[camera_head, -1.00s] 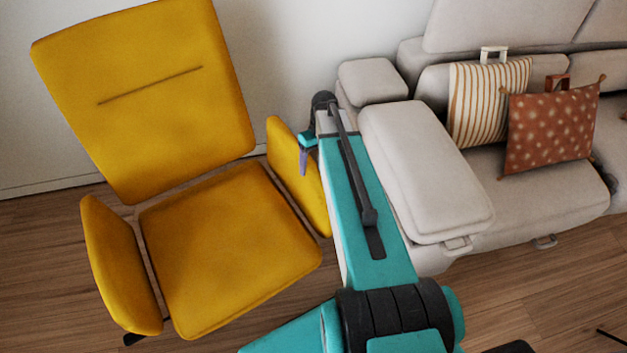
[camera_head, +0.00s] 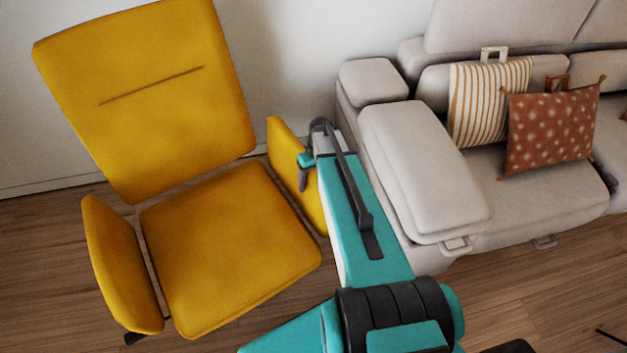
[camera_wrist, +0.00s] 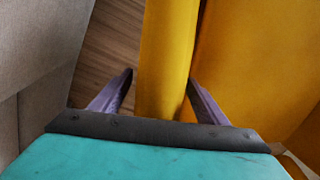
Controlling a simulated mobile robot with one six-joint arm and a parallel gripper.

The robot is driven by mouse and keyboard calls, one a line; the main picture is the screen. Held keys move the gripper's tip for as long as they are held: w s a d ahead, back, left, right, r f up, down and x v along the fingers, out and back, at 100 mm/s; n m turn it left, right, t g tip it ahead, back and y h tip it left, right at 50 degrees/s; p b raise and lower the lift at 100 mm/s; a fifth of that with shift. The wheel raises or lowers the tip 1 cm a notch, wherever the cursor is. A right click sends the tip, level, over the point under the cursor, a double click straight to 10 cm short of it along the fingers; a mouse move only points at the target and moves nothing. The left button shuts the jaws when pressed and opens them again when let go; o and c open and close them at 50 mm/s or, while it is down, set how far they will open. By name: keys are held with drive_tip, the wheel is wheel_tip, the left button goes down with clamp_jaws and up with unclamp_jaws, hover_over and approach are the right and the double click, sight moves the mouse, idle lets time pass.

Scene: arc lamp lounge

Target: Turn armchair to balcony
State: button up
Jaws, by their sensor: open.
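The yellow armchair (camera_head: 225,250) stands at the left in the head view, its backrest (camera_head: 150,100) towards the wall and its seat facing the lower right. Its right armrest (camera_head: 283,150) is partly hidden by my arm. My gripper (camera_head: 304,172) is at that armrest, mostly hidden behind my wrist in the head view. In the wrist view, my gripper (camera_wrist: 160,90) is open, with one finger on each side of the yellow armrest (camera_wrist: 165,60). The right finger is close to the armrest; I cannot tell whether it touches. The balcony is not in view.
A light grey sofa (camera_head: 425,180) stands close to the right of the armchair, with only a narrow gap where my arm is. It bears a striped cushion (camera_head: 485,105) and a rust dotted cushion (camera_head: 550,125).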

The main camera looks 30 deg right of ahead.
drive_tip(key=shift+c, duration=0.4)
drive_tip(key=c, duration=1.4)
drive_tip(key=shift+s+a, duration=0.1)
